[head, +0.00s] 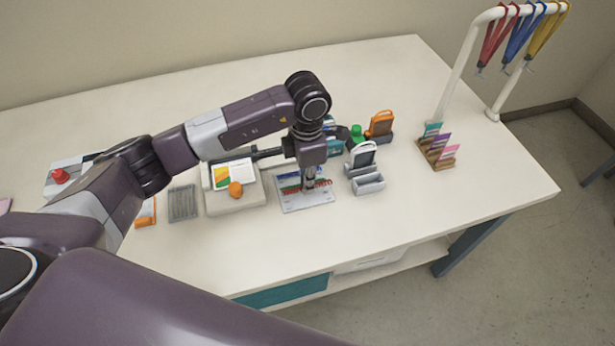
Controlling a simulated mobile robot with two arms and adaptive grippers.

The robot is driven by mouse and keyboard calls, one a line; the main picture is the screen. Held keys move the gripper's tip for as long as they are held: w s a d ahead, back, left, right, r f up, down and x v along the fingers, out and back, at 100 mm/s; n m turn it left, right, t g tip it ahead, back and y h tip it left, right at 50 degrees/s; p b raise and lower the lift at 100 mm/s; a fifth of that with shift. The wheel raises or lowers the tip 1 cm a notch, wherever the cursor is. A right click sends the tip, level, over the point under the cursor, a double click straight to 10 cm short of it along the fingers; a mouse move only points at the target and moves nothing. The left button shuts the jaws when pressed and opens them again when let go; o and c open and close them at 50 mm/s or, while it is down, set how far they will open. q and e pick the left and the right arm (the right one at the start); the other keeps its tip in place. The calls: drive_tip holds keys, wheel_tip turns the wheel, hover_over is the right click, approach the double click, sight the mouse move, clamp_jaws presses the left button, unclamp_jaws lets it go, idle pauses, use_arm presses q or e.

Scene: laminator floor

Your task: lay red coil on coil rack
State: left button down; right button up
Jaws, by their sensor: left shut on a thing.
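The coil rack (307,206) is a light grey plate with holes, lying on the white table near its front middle. A blue coil (287,176) lies along its back part. The red coil (323,184) lies across the rack in front of the blue one, at or just above the plate; I cannot tell whether it touches. My left gripper (310,184) points straight down over the rack and is shut on the red coil near its middle. The gripper and wrist hide part of both coils. My right gripper is out of view.
A grey machine (222,206) with a colour-printed sheet and an orange knob (235,189) stands left of the rack. Grey holders (368,184) stand close on its right. A card stand (437,162) and a lanyard rack (457,62) stand farther right. The front right table is clear.

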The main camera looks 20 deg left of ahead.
sight(308, 200)
use_arm(q)
wheel_tip(308, 200, down, 2)
drive_tip(key=shift+w+d+f+b, duration=0.1)
drive_tip(key=shift+f+b, duration=0.15)
drive_tip(key=shift+b, duration=0.25)
drive_tip(key=shift+f+b, duration=0.65)
drive_tip(key=shift+f, duration=0.05)
drive_tip(key=shift+f+b, duration=0.45)
drive_tip(key=shift+f, duration=0.05)
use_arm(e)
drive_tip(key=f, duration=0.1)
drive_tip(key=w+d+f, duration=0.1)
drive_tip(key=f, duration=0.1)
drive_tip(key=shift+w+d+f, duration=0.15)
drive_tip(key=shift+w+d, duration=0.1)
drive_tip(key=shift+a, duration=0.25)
use_arm(q)
drive_tip(key=c, duration=1.9)
unclamp_jaws()
drive_tip(key=shift+r, duration=0.15)
wheel_tip(308, 200, up, 12)
drive_tip(key=shift+f, duration=0.1)
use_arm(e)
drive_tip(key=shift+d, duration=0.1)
